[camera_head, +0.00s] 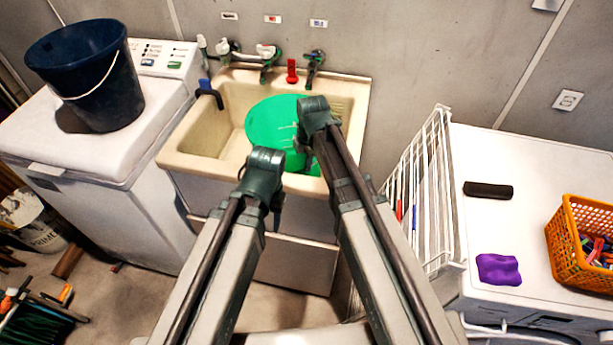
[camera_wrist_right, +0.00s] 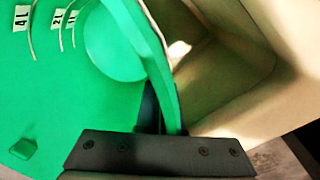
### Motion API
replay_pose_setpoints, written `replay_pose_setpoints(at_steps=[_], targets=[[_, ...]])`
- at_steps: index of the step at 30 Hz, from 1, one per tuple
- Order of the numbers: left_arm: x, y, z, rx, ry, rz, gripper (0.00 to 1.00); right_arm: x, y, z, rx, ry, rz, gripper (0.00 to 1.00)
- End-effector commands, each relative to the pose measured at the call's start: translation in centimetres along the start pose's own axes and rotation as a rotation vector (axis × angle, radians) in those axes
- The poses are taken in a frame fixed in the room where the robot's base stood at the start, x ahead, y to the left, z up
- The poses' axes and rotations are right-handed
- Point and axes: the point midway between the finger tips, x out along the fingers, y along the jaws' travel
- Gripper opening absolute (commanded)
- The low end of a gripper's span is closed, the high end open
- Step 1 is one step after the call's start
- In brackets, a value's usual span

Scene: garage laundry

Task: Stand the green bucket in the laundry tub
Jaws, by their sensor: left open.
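The green bucket (camera_head: 268,124) is at the laundry tub (camera_head: 183,163), its open mouth toward me, over the basin's right part. I cannot tell whether it touches the tub floor. My right gripper (camera_head: 308,150) is at the bucket's right side. In the right wrist view the wall of the bucket (camera_wrist_right: 60,95) runs down into the dark jaws (camera_wrist_right: 160,130), and its inside shows volume marks. The jaws look shut on that wall. My left gripper (camera_head: 265,160) is open and empty, in front of the bucket near the tub's front rim.
Taps (camera_head: 268,55) and a red item (camera_head: 292,71) line the tub's back. A dark blue bucket (camera_head: 105,105) stands on the washing machine (camera_head: 150,135) at left. A white rack (camera_head: 420,190), purple cloth (camera_head: 498,269), dark bar (camera_head: 488,190) and orange basket (camera_head: 575,255) are at right.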

Motion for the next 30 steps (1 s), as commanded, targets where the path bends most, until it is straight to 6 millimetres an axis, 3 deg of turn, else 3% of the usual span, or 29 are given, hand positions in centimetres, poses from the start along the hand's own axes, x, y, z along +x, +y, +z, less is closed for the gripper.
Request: replay_pose_setpoints(at_steps=[5, 14, 27, 30], targets=[[0.5, 0.0, 0.0, 0.000, 0.000, 0.000, 0.50, 0.5, 0.0, 0.0, 0.000, 0.000, 0.001, 0.00], [3.8, 0.4, -0.2, 0.000, 0.000, 0.000, 0.50, 3.8, -0.5, 0.0, 0.000, 0.000, 0.001, 0.00], [4.1, 0.4, -0.2, 0.000, 0.000, 0.000, 0.50, 4.1, -0.5, 0.0, 0.000, 0.000, 0.001, 0.00], [3.9, 0.4, -0.2, 0.000, 0.000, 0.000, 0.50, 3.9, -0.5, 0.0, 0.000, 0.000, 0.000, 0.22]])
